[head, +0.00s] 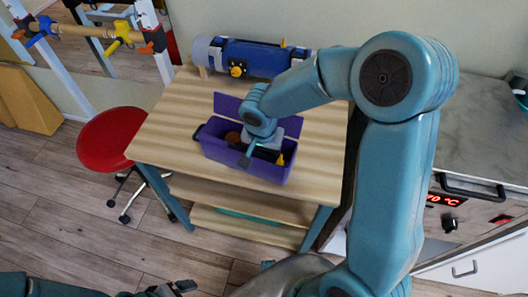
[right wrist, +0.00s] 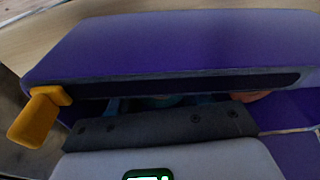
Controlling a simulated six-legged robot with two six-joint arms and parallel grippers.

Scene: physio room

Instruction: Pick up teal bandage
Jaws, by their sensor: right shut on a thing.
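The purple box (head: 225,150) stands open on the wooden table, with its lid raised at the back. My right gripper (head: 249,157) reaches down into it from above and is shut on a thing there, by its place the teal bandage. Only a little teal shows at the gripper in the head view, and a dim teal patch (right wrist: 165,100) shows in the box opening in the right wrist view. Most of the bandage is hidden by the gripper and the box wall. My left gripper (head: 170,289) is low at the bottom edge, far from the box, and its jaws are unclear.
The wooden table (head: 180,117) has free room left of the box. A brown round thing (head: 232,138) lies in the box, and an orange latch (right wrist: 38,115) sticks out at its end. A blue roll (head: 255,57) lies behind. A red stool (head: 108,138) stands left.

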